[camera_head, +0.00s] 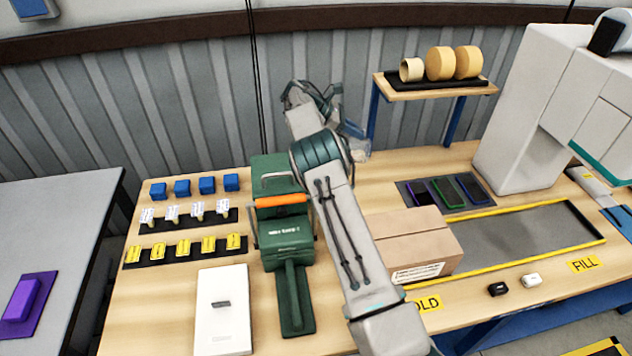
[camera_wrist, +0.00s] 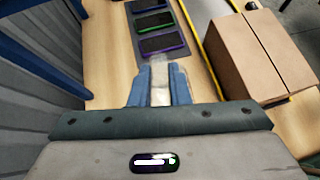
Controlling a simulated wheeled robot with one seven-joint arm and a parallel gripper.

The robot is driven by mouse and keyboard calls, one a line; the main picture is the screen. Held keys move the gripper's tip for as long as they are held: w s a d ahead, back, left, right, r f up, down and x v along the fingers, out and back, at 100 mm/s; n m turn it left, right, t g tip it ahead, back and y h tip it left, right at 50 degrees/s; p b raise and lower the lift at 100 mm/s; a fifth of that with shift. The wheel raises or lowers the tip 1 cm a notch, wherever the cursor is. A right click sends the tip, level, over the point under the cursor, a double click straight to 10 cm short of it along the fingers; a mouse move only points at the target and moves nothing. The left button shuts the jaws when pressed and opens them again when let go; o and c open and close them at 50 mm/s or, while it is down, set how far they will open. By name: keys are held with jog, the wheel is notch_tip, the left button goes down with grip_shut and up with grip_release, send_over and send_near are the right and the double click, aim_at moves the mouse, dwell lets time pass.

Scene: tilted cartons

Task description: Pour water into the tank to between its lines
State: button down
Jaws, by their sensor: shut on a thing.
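My gripper (camera_head: 350,132) is raised at the middle of the bench, to the right of the green machine. In the wrist view its blue fingers (camera_wrist: 160,76) are shut on a pale, see-through vessel (camera_wrist: 159,92), of which only a small part shows. The vessel also shows beside the fingers in the head view (camera_head: 358,150); its water level cannot be made out. The green machine (camera_head: 285,232) has an orange handle (camera_head: 281,201) and stands on the bench. No tank with lines can be picked out; part of the machine is hidden behind my arm.
A closed carton (camera_head: 408,240) lies right of my arm, by a yellow-edged recess (camera_head: 530,240). Dark trays (camera_head: 446,192) lie behind it. A small shelf (camera_head: 436,92) with tape rolls (camera_head: 440,63) stands at the back. A white panel (camera_head: 223,312) lies front left.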

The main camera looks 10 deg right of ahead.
jog(key=shift+a+r+h, duration=0.2)
jog(key=shift+h, duration=0.1)
jog(key=shift+r+h, duration=0.2)
jog(key=shift+h, duration=0.1)
dwell(0.4)
jog(key=shift+s+d+f+y, duration=0.35)
jog(key=shift+d+f+y, duration=0.1)
jog(key=shift+d, duration=0.1)
jog(key=shift+s+d+f+y, duration=0.35)
jog(key=shift+d+y, duration=0.1)
jog(key=shift+d, duration=0.1)
jog(key=shift+w+f, duration=0.1)
jog(key=shift+d+f+y, duration=0.1)
jog(key=shift+d+y, duration=0.15)
jog(key=shift+y, duration=0.15)
jog(key=d+f+t+y+b, duration=0.3)
jog(key=d+f+y+b, duration=0.2)
jog(key=f+y, duration=0.9)
jog(key=shift+s+d+f, duration=0.4)
jog(key=shift+d+f, duration=0.4)
jog(key=shift+d, duration=0.55)
dwell(0.8)
